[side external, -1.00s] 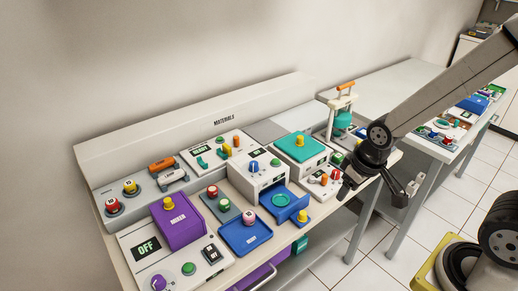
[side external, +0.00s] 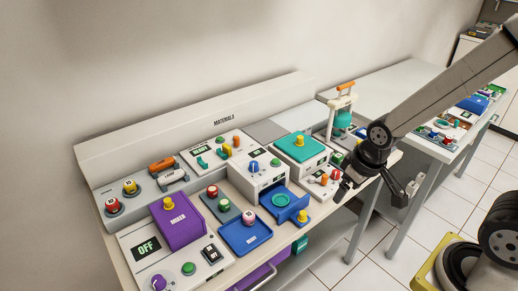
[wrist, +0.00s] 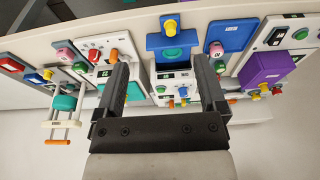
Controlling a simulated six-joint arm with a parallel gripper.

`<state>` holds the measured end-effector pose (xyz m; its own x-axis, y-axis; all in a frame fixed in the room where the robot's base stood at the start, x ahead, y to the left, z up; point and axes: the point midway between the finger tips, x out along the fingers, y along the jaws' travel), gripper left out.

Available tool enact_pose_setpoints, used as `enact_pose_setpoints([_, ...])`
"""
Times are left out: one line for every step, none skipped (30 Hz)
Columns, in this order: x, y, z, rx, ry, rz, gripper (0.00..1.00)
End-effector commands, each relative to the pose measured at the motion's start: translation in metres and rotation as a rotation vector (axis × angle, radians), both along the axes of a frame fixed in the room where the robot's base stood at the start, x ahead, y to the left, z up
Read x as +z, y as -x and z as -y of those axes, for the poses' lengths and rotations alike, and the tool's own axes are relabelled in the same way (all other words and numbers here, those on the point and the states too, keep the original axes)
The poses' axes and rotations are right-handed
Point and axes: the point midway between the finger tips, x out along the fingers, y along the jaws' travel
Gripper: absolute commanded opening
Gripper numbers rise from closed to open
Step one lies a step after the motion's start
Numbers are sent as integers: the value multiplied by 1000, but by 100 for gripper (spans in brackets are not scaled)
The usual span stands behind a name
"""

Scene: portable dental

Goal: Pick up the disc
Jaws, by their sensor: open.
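A small teal disc (side external: 280,199) lies in the blue pulled-out drawer (side external: 291,212) at the front of a white unit with a blue dial. In the wrist view the disc (wrist: 172,53) shows on the blue drawer (wrist: 188,42), beyond the fingertips and slightly right of the middle. My gripper (side external: 345,188) is right of the drawer and apart from the disc in the side view. In the wrist view my gripper (wrist: 160,62) has its two dark fingers wide apart with nothing between them.
A blue tray (side external: 245,237) and a purple mixer (side external: 177,222) stand left of the drawer. A white press with an orange handle (side external: 345,87) stands behind my gripper.

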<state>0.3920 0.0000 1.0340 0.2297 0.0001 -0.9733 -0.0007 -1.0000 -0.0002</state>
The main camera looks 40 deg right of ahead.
Motion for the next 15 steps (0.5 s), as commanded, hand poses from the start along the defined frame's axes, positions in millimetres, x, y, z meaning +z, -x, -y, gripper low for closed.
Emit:
enact_pose_setpoints([0, -1, 0, -5, -2, 1, 90])
enact_pose_setpoints([0, -2, 0, -10, -3, 1, 90])
enact_pose_setpoints([0, -3, -1, -19, -7, 2, 90])
enact_pose_setpoints([0, -5, -1, -29, -11, 3, 90])
enact_pose_setpoints([0, -7, -2, -44, -15, 4, 90])
enact_pose_setpoints([0, -11, -3, -67, -24, 5, 90])
enact_pose_setpoints([0, -14, -4, -89, -32, 6, 90])
enact_pose_setpoints([0, -19, -5, -114, -41, 8, 90])
enact_pose_setpoints([0, -25, -6, -153, -56, 10, 90])
enact_pose_setpoints([0, -30, -8, -187, -68, 11, 90])
enact_pose_setpoints([0, -35, -9, -223, -81, 13, 90])
enact_pose_setpoints([-1, -44, -12, -279, -102, 15, 90])
enact_pose_setpoints([-1, -50, -13, -322, -118, 18, 90])
enact_pose_setpoints([-2, -57, -15, -368, -134, 18, 90])
enact_pose_setpoints([-2, -66, -18, -432, -159, 20, 90])
